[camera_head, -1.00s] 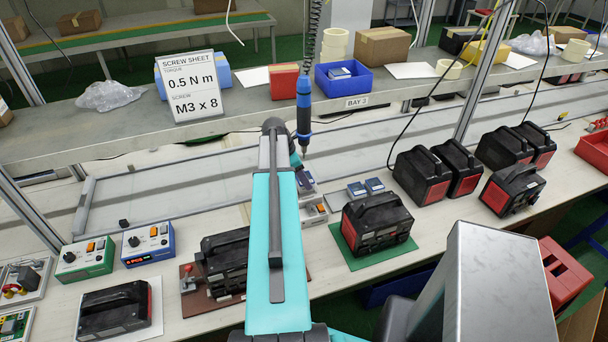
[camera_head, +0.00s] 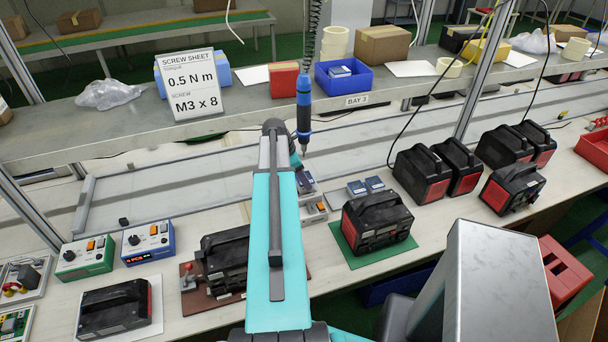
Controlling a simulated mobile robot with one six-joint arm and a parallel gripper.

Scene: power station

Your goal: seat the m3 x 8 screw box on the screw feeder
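The screw feeder (camera_head: 313,211), a small pale unit with an orange button, stands on the bench just right of my arm. A small blue and dark box (camera_head: 306,181) shows at its top, by the end of my arm. I cannot tell whether it is seated on the feeder or apart from it. My gripper (camera_head: 301,178) is at this box, mostly hidden behind my own arm, and its fingers cannot be made out. Two similar blue-topped boxes (camera_head: 357,188) (camera_head: 375,184) lie on the bench to the right. A sign (camera_head: 192,88) reads M3 x 8, 0.5 N m.
A blue screwdriver (camera_head: 304,103) hangs just above my gripper. A black and red power unit (camera_head: 377,222) stands on a green mat right of the feeder; another dark unit (camera_head: 224,262) stands to the left. A blue bin (camera_head: 346,75) sits on the shelf behind.

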